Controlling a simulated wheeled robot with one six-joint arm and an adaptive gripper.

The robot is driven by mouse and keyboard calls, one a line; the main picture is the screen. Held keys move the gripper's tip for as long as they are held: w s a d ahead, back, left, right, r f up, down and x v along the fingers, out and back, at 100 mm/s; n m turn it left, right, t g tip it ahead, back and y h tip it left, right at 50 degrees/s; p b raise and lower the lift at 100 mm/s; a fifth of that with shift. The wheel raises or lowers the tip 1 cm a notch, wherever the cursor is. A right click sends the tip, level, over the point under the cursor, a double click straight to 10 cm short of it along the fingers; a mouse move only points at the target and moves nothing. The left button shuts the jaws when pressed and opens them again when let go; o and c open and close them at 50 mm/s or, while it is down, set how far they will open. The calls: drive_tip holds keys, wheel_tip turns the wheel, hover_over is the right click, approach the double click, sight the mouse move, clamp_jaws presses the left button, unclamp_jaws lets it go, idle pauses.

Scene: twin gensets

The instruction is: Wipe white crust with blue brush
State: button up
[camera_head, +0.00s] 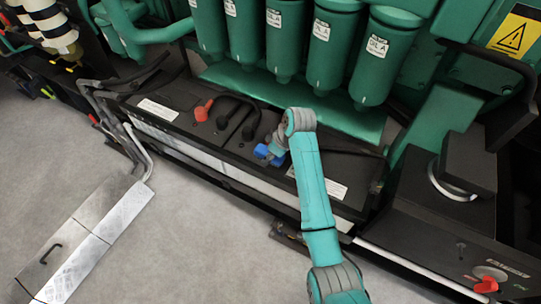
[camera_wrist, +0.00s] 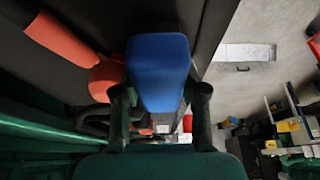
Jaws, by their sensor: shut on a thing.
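The blue brush (camera_wrist: 158,70) is held between the two dark fingers of my gripper (camera_wrist: 159,95) in the wrist view. In the head view the blue brush (camera_head: 262,152) shows as a small blue block at the end of my gripper (camera_head: 272,154), over the black batteries (camera_head: 225,135). I cannot tell whether the brush touches the battery top. I cannot make out any white crust in either view. My gripper and arm cover part of the battery top.
A red-orange terminal cover (camera_head: 203,110) sits on the battery, left of the brush; it looms close in the wrist view (camera_wrist: 62,40). Green filter canisters (camera_head: 327,55) hang behind the batteries. Grey floor (camera_head: 185,235) lies open in front.

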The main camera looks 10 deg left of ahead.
drive_tip(key=shift+r, duration=2.55)
drive_tip(key=shift+r, duration=1.5)
